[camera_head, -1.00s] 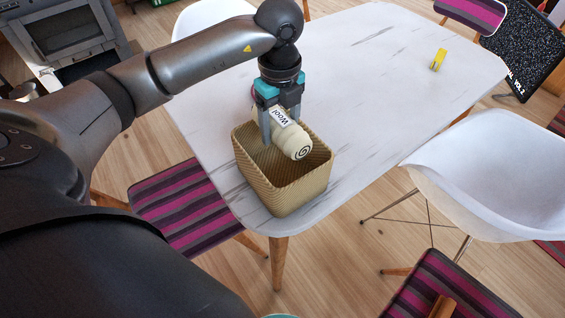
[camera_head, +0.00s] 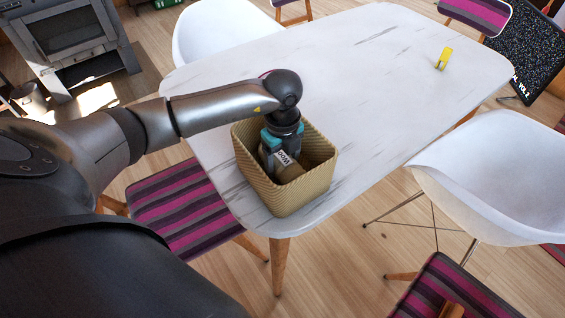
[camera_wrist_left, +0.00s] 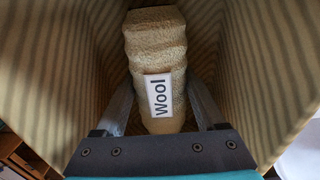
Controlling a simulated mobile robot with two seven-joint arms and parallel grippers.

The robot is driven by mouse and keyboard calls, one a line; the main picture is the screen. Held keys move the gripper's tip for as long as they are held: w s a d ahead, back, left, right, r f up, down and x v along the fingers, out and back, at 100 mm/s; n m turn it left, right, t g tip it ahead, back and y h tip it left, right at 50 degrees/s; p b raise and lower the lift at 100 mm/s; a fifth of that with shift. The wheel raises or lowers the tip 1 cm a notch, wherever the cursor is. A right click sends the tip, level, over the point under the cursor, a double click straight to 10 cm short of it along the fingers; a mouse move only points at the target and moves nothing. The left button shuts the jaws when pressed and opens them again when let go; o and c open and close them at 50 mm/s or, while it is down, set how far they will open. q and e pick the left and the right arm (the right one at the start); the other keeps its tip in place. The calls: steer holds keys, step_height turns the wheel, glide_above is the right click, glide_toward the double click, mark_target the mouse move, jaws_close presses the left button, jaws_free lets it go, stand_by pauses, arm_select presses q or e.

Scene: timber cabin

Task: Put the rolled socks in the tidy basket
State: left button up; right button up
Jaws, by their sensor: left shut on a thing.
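The rolled socks (camera_head: 290,172) are a cream roll with a white "Wool" label, now down inside the tidy basket. They fill the middle of the left wrist view (camera_wrist_left: 157,60), between the two fingers. The tidy basket (camera_head: 303,196) is a tan woven box on the near corner of the table; its walls surround the socks in the left wrist view (camera_wrist_left: 265,70). My left gripper (camera_head: 279,160) reaches down into the basket and is shut on the socks. Its fingertips are partly hidden by the socks and basket. My right gripper is not in view.
The white marbled table (camera_head: 370,90) is mostly clear. A small yellow object (camera_head: 444,59) stands near its far right side. White chairs (camera_head: 485,170) and striped-cushion seats (camera_head: 185,203) surround the table. A dark stove (camera_head: 75,45) stands at the upper left.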

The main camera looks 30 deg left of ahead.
mark_target(282, 157)
arm_select(q)
steer(key=shift+f, duration=0.1)
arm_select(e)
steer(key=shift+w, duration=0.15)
arm_select(q)
steer(key=o, duration=1)
steer(key=shift+f, duration=0.1)
steer(key=o, duration=0.4)
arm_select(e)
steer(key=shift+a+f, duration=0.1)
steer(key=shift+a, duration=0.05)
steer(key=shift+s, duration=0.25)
arm_select(q)
steer(key=shift+r, duration=0.45)
step_height(282, 157, up, 11)
steer(key=p, duration=0.2)
steer(key=shift+f+p, duration=0.15)
steer(key=shift+p, duration=0.15)
steer(key=shift+r, duration=0.45)
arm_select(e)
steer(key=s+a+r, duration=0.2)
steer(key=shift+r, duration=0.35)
